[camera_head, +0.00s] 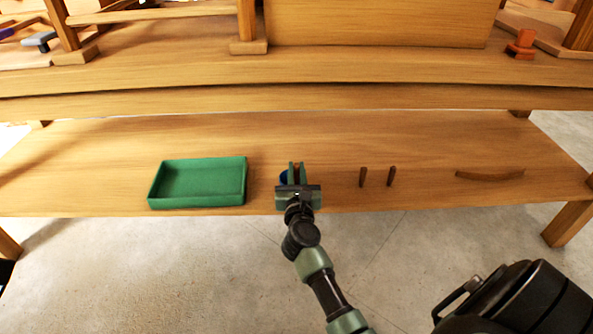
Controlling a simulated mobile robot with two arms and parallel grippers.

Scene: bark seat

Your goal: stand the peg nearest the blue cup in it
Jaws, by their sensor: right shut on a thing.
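My right gripper (296,170) is over the lower board, at the blue cup. It is shut on a thin brown peg (297,167), of which only a little shows between the fingers. The blue cup (283,177) is mostly hidden behind the gripper; only a sliver of its left side shows. I cannot tell whether the held peg is inside the cup or above it. Two other brown pegs, one at the left (363,177) and one at the right (391,176), are to the right of the gripper. My left gripper is not in view.
An empty green tray (153,189) sits left of the cup on the lower board (430,140). A curved brown strip (490,175) lies at the right. The upper plank (300,72) runs across behind. The board between the pegs and the strip is clear.

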